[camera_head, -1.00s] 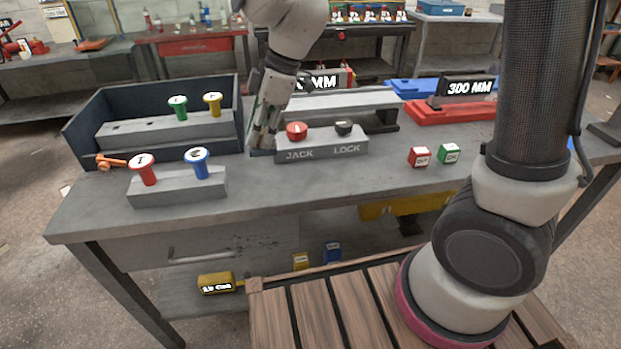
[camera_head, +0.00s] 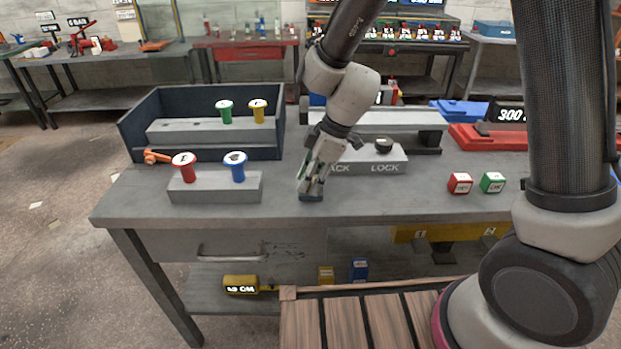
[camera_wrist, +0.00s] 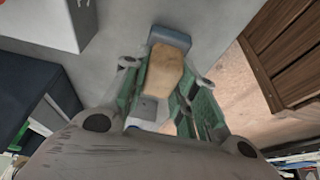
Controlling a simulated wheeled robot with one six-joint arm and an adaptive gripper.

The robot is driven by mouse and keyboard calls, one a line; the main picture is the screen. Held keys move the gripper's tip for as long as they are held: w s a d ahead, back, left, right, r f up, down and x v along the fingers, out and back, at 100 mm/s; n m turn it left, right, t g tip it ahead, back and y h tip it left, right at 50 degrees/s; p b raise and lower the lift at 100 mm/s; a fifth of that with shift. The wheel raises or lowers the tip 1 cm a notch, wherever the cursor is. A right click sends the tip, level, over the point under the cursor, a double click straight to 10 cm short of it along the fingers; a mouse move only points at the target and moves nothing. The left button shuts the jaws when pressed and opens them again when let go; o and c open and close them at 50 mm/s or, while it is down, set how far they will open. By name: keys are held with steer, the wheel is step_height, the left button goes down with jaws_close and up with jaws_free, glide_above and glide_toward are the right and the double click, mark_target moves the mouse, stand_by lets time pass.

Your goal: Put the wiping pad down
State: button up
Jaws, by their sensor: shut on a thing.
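My gripper (camera_head: 314,180) is shut on the wiping pad (camera_wrist: 165,72). In the wrist view the pad has a tan block between my fingers and a blue-grey end beyond the tips. In the head view only the pad's dark lower end (camera_head: 310,196) shows, low over the grey bench (camera_head: 400,205); I cannot tell whether it touches the top.
A grey block with red (camera_head: 184,168) and blue (camera_head: 236,167) pegs stands to the left. Behind it is a dark tray (camera_head: 140,140) with green and yellow pegs. Red (camera_head: 460,184) and green (camera_head: 492,183) cubes lie to the right. The bench front between is clear.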

steer(key=shift+f, duration=0.15)
steer(key=o, duration=1)
steer(key=v, duration=1.3)
steer(key=s+d+r+m+t, duration=0.1)
steer(key=s+d+r+m, duration=0.1)
steer(key=d+r+m, duration=0.5)
steer(key=s+d+r+m+t+h, duration=0.1)
steer(key=s+d+m, duration=0.2)
steer(key=d, duration=0.4)
steer(key=s+d+r+m+t+h, duration=0.1)
steer(key=s+d+m, duration=0.3)
steer(key=s+d, duration=0.2)
steer(key=s+d+r+m+t+h, duration=0.1)
steer(key=s+d+m+h, duration=0.1)
steer(key=s+d, duration=0.3)
steer(key=shift+s+d+m, duration=0.2)
steer(key=shift+d+m, duration=0.6)
steer(key=shift+d, duration=0.8)
